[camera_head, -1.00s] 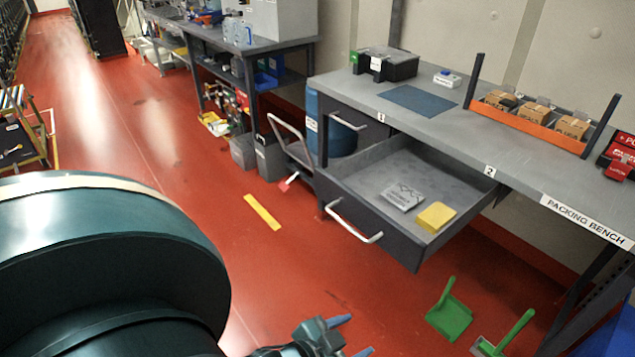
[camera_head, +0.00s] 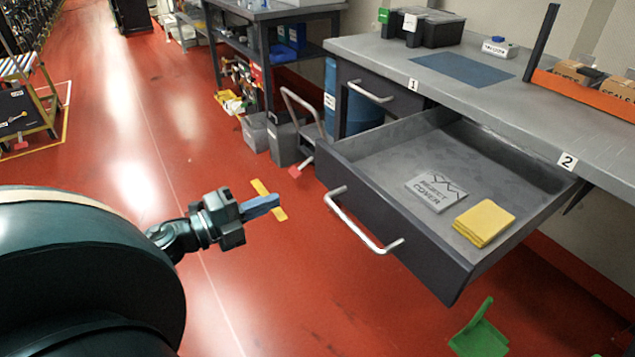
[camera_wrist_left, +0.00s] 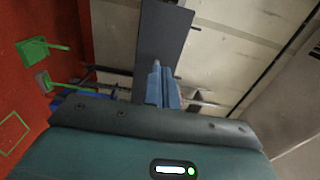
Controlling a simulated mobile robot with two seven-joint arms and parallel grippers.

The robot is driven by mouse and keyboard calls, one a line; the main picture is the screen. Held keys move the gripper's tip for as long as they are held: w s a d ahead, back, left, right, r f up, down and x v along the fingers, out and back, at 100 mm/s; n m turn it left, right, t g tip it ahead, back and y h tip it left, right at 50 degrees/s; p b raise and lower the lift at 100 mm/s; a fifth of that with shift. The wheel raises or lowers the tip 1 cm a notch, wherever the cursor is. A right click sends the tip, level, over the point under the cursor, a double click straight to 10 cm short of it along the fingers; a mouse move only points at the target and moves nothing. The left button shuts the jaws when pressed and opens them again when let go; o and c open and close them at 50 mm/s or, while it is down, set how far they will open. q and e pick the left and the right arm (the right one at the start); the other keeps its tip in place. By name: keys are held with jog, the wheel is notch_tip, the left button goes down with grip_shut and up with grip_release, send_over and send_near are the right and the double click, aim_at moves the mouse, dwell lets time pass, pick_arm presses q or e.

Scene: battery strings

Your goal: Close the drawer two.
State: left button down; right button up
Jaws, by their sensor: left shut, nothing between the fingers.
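The open drawer (camera_head: 400,235) is pulled well out from under the bench top, below the label 2. Its bar handle (camera_head: 362,228) is on its dark front. My left gripper (camera_head: 262,205) is shut and empty, above the floor to the left of the drawer front, apart from the handle. In the left wrist view its blue fingers (camera_wrist_left: 162,85) are together. My right gripper is not in view.
A closed drawer (camera_head: 380,95) sits beside the open one, under label 1. The bench top (camera_head: 480,95) overhangs the drawer. A green dustpan (camera_head: 480,335) stands on the floor at lower right. Grey bins and a cart (camera_head: 290,140) stand behind.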

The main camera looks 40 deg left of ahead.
aim_at(332, 177)
pick_arm(q)
jog(key=x, duration=1.2)
